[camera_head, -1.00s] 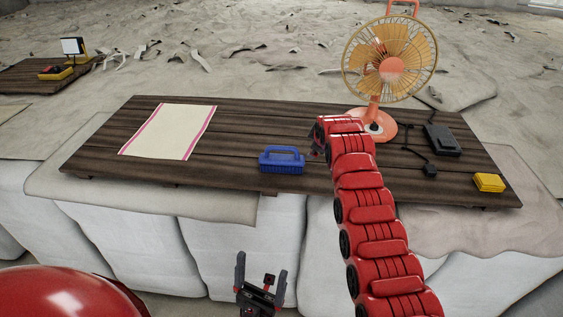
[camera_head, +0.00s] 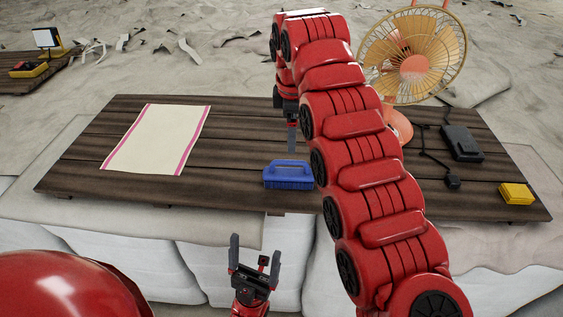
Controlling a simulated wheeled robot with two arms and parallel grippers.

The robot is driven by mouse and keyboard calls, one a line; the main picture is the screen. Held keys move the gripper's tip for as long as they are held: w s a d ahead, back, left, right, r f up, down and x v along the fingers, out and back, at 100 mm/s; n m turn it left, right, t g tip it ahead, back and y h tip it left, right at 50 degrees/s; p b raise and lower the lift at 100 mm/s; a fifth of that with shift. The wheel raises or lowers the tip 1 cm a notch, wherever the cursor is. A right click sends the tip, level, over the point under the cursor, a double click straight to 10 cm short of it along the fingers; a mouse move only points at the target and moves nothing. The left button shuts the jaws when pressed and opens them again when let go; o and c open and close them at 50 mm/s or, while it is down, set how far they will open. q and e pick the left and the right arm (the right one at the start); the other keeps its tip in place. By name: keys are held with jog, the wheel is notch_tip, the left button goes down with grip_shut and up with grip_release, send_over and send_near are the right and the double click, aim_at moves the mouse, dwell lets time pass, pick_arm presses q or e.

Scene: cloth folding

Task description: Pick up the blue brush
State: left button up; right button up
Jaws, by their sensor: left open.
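The blue brush (camera_head: 288,175) lies on the dark wooden table with its handle loop upward, near the front edge. My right gripper (camera_head: 292,140) hangs pointing down just behind and above the brush, apart from it in the picture. It shows edge-on and is partly hidden by my red arm, so its opening cannot be made out. My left gripper (camera_head: 255,248) is open and empty, fingers up, in front of the table and below the brush in the picture.
The wooden table (camera_head: 220,190) also holds a cream cloth with pink stripes (camera_head: 157,138), an orange fan (camera_head: 413,65), a black box with a cable (camera_head: 461,143) and a yellow block (camera_head: 515,193). The wood between cloth and brush is clear.

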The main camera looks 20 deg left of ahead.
jog(key=b, duration=0.2)
send_over(290, 172)
jog(key=f, duration=1.1)
jog(key=shift+s+d+f, duration=0.15)
jog(key=shift+s+f, duration=0.05)
jog(key=shift+s+f+b, duration=0.15)
jog(key=shift+f+b, duration=0.3)
jog(key=shift+f, duration=0.1)
jog(key=shift+f+b, duration=0.35)
jog(key=shift+f, duration=0.05)
jog(key=shift+f+p, duration=0.3)
jog(key=shift+f, duration=0.35)
jog(key=shift+p, duration=1.05)
jog(key=shift+f+p, duration=0.35)
jog(key=shift+f, duration=0.1)
jog(key=shift+w+f, duration=0.2)
jog(key=shift+f, duration=0.25)
jog(key=shift+w+f, duration=0.1)
jog(key=c, duration=0.3)
grip_shut()
